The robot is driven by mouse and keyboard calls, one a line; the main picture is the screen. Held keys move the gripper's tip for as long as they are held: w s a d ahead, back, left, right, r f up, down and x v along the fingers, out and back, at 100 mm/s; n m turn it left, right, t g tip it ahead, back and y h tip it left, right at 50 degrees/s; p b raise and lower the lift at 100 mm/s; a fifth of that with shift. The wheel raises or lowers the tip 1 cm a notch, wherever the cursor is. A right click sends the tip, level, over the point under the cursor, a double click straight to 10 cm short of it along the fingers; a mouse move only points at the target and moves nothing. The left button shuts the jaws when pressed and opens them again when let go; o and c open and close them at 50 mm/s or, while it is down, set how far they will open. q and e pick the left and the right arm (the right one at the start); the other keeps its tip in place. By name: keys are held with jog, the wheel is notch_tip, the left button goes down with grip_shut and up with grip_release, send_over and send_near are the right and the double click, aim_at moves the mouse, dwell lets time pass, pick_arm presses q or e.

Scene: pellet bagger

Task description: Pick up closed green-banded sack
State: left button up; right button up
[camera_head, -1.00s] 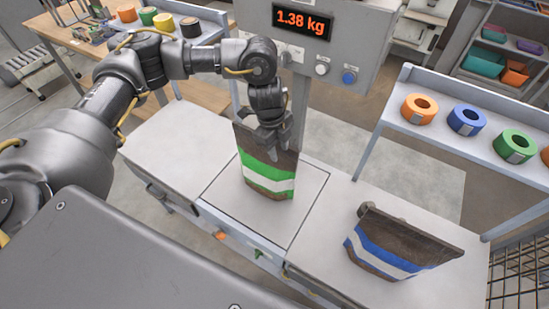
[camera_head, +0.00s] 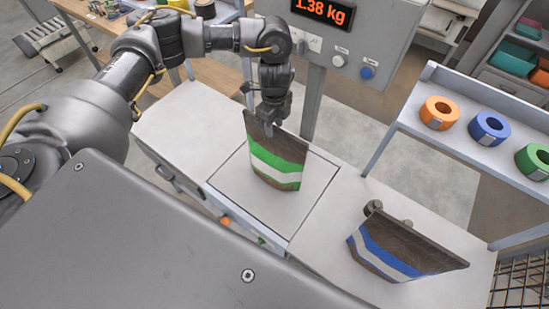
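The green-banded sack (camera_head: 279,166) is brown with a green and a white band. It stands upright on the square scale plate (camera_head: 238,203) in the middle of the bench. My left gripper (camera_head: 268,127) points down at the sack's top edge, its fingertips overlapping the edge in the picture. Whether the fingers touch or grip the sack, and how far apart they are, is not clear. My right gripper is not in view.
A brown sack with blue and white bands (camera_head: 398,247) leans on the bench at right. The scale display (camera_head: 325,12) reads 1.38 kg above a post behind the plate. A shelf (camera_head: 455,103) at right holds orange, blue and green rolls. The bench's left part (camera_head: 190,122) is clear.

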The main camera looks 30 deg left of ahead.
pick_arm(q)
jog(key=shift+w+a+f+p, duration=0.1)
jog(key=shift+f+p, duration=0.4)
jog(key=shift+f, duration=2.1)
grip_shut()
jog(key=shift+r, duration=0.1)
